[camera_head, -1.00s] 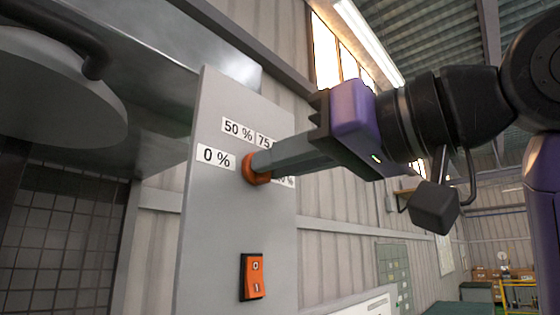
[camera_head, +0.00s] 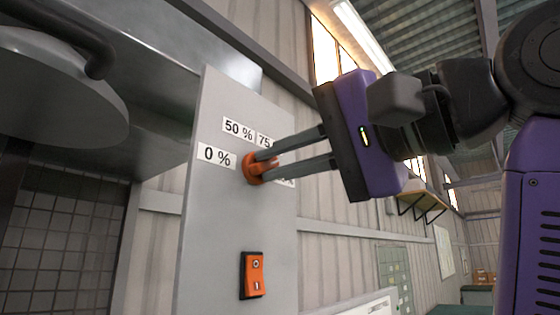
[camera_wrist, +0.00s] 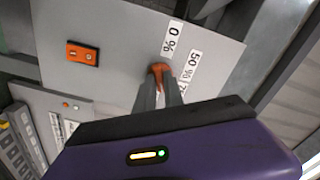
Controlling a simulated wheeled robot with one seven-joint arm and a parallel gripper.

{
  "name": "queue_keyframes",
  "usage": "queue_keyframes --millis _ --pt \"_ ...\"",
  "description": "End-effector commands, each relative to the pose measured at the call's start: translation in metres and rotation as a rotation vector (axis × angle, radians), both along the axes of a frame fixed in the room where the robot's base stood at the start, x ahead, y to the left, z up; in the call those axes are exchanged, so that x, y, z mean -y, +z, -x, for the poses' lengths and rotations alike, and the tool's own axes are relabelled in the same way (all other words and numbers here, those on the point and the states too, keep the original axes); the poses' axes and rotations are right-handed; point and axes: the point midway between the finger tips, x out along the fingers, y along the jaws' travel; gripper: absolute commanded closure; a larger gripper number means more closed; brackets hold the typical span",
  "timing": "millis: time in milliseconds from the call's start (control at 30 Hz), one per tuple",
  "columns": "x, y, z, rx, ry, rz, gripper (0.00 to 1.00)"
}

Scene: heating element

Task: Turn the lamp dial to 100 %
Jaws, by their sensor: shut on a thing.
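The orange lamp dial (camera_head: 252,168) sits on a grey upright panel (camera_head: 215,225), among labels reading 0 % (camera_head: 216,156), 50 % (camera_head: 238,130) and a partly hidden 75 (camera_head: 264,140). A further label at its lower right is mostly covered. My gripper (camera_head: 270,160) comes from the right, its two grey fingers on either side of the dial's grip, shut on it. The wrist view also shows the dial (camera_wrist: 160,72) between the fingertips (camera_wrist: 160,82). The dial's exact pointing is hard to read behind the fingers.
An orange rocker switch (camera_head: 252,276) is on the panel below the dial. A large grey round metal part (camera_head: 60,95) hangs at the upper left. A corrugated wall (camera_head: 330,235) stands behind the panel.

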Motion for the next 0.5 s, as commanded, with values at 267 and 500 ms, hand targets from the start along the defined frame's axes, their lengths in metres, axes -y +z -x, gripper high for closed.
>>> queue_keyframes --millis 267,500 --pt "-0.0009 -0.0016 0.0006 -0.196 0.003 -0.149 1.00" --pt "-0.0007 -0.0020 0.0001 -0.324 0.001 -0.248 1.00"
